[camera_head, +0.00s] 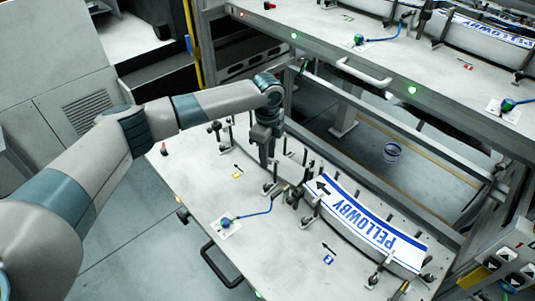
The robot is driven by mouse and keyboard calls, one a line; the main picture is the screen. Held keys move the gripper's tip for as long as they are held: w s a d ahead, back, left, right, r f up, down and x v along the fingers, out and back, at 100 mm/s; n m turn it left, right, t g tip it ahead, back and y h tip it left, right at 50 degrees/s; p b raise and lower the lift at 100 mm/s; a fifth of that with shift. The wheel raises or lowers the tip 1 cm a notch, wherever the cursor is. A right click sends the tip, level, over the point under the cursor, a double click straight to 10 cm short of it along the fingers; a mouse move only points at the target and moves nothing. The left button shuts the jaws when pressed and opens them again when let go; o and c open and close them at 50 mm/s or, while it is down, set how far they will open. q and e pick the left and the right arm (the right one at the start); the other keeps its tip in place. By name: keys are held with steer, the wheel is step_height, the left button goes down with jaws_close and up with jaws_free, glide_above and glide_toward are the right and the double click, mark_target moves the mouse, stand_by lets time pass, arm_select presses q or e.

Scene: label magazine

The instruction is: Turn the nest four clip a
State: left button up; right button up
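A pale fixture table (185,185) carries several small dark clips on posts. One clip (268,187) stands just below my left gripper (265,163), others (305,222) and (374,281) stand beside a curved label. I cannot tell which is nest four clip a, as the nest marks are too small to read. My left gripper points down over the table's middle, close to the clip under it; whether they touch is unclear. Its fingers look close together, but the gap is not clear. The curved white label reading PELLOWBY (365,222) lies in a nest at right. My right gripper is out of view.
A blue knob with a cable (226,222) and a black handle (218,266) are at the near side. A second fixture table (320,40) with another label stands behind. Upright posts crowd around my gripper.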

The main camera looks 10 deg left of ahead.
arm_select(q)
jaws_close()
steer(key=shift+w+d+r+m, duration=0.1)
steer(key=shift+w+m, duration=0.1)
steer(key=shift+m, duration=0.55)
steer(key=shift+w+d+m, duration=0.1)
steer(key=shift+w+m, duration=0.1)
steer(key=shift+m, duration=0.55)
jaws_free()
